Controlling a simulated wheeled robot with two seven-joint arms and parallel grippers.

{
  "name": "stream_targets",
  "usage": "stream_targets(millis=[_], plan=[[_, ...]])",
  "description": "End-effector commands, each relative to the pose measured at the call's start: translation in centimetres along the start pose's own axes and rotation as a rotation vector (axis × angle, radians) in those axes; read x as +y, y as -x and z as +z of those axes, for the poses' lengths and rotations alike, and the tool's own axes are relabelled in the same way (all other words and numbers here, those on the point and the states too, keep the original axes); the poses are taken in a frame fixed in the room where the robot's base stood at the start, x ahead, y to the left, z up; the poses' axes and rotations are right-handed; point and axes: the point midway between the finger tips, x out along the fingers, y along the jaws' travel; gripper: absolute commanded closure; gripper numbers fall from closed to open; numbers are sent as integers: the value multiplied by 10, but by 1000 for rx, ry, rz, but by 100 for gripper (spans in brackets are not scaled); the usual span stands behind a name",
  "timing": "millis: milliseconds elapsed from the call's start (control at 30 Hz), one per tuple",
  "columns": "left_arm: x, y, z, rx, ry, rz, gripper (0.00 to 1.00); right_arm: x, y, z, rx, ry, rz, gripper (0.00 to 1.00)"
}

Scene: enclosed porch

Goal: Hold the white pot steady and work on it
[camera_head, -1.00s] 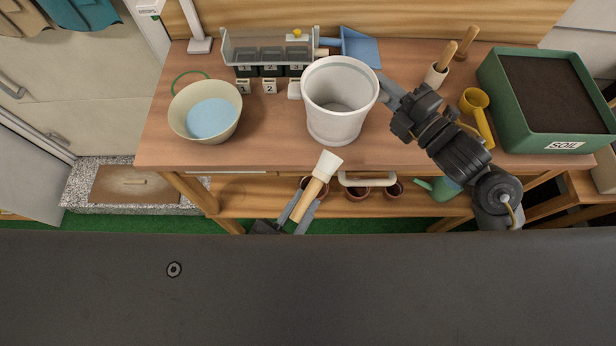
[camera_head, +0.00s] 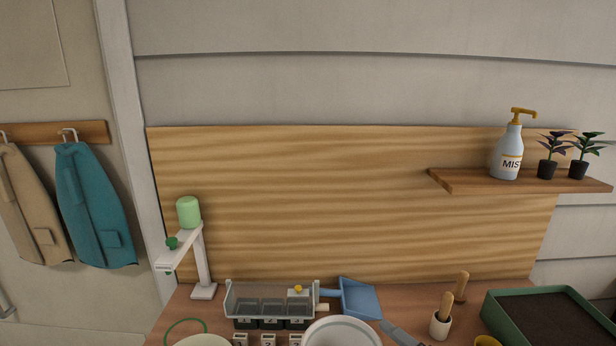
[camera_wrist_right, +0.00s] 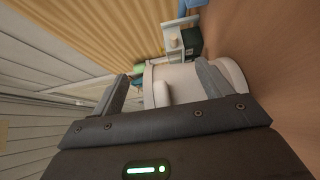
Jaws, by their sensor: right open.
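The white pot (camera_head: 342,333) stands on the wooden bench; only its upper rim shows at the bottom of the head view. In the right wrist view the pot (camera_wrist_right: 227,72) lies just ahead of and between the spread fingers. My right gripper (camera_wrist_right: 160,82) is open. One grey part of it (camera_head: 402,334) shows in the head view at the pot's right side. Whether a finger touches the pot wall, I cannot tell. My left gripper is outside both current views, and so is the white-headed, wooden-handled tool it held earlier.
Behind the pot stand a grey seedling tray (camera_head: 270,300) and a blue dustpan (camera_head: 358,298). A holder with wooden-handled tools (camera_head: 441,325) and a green soil box (camera_head: 550,318) stand right. A white stand (camera_head: 203,270) stands left. A shelf (camera_head: 520,183) holds a mist bottle (camera_head: 507,155).

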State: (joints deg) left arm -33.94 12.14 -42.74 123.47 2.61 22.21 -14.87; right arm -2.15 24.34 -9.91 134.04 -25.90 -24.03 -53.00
Motion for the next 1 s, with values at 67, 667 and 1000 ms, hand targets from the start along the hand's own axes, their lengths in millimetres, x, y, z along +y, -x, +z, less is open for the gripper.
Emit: stream_targets(millis=[67, 667, 1000], plan=[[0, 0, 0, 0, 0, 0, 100, 0, 0, 0, 0, 0, 0, 22], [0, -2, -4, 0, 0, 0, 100, 4, 15, 0, 0, 0, -1, 22], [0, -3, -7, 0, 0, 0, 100, 9, 36, 0, -1, 1, -1, 22]])
